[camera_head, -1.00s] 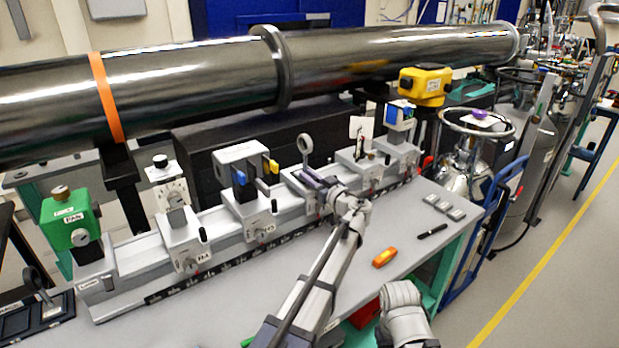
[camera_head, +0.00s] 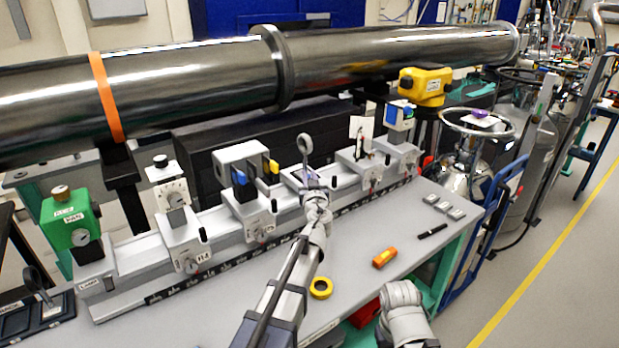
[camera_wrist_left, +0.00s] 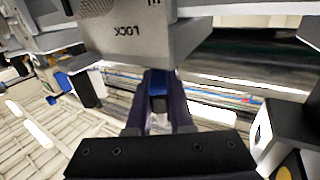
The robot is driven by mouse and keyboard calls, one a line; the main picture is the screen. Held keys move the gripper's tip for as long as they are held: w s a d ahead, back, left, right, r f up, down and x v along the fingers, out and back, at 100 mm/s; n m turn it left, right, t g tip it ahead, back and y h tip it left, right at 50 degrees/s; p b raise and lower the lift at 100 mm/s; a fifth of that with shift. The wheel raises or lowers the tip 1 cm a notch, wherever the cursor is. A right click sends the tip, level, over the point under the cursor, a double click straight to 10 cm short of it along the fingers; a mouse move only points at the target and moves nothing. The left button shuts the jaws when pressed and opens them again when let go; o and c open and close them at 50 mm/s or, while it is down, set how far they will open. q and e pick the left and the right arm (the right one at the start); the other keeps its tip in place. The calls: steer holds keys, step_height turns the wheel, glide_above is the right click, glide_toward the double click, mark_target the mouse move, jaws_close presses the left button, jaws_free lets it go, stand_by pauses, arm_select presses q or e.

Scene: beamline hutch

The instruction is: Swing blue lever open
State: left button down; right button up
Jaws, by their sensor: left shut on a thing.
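My left gripper (camera_head: 312,182) reaches the rail carriage below the ring-topped post. In the left wrist view its two dark fingers (camera_wrist_left: 158,105) are closed around a small dark bluish piece, which I take to be the blue lever (camera_wrist_left: 158,84). It sits just under a grey housing (camera_wrist_left: 127,45) marked LOCK, seen upside down. The fingers cover most of it, so its exact angle is hard to tell. In the head view the lever is hidden behind the gripper.
Beside it on the rail stands a carriage (camera_head: 247,212) with blue and yellow upright parts. The ring-topped post (camera_head: 305,148) rises close to my gripper. Yellow tape (camera_head: 321,288), an orange tool (camera_head: 384,257) and a black pen (camera_head: 432,230) lie on the bench. A large pipe (camera_head: 190,85) runs behind.

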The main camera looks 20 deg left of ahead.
arm_select(q)
steer(key=shift+m+t+h, duration=0.35)
steer(key=shift+m+h, duration=0.75)
steer(key=shift+h, duration=0.55)
steer(key=shift+m+t+h, duration=0.35)
steer(key=shift+m+h, duration=0.75)
steer(key=shift+h, duration=0.95)
steer(key=c, duration=0.8)
jaws_free()
steer(key=shift+s, duration=0.1)
steer(key=s, duration=0.7)
steer(key=shift+s, duration=0.3)
steer(key=shift+o, duration=0.2)
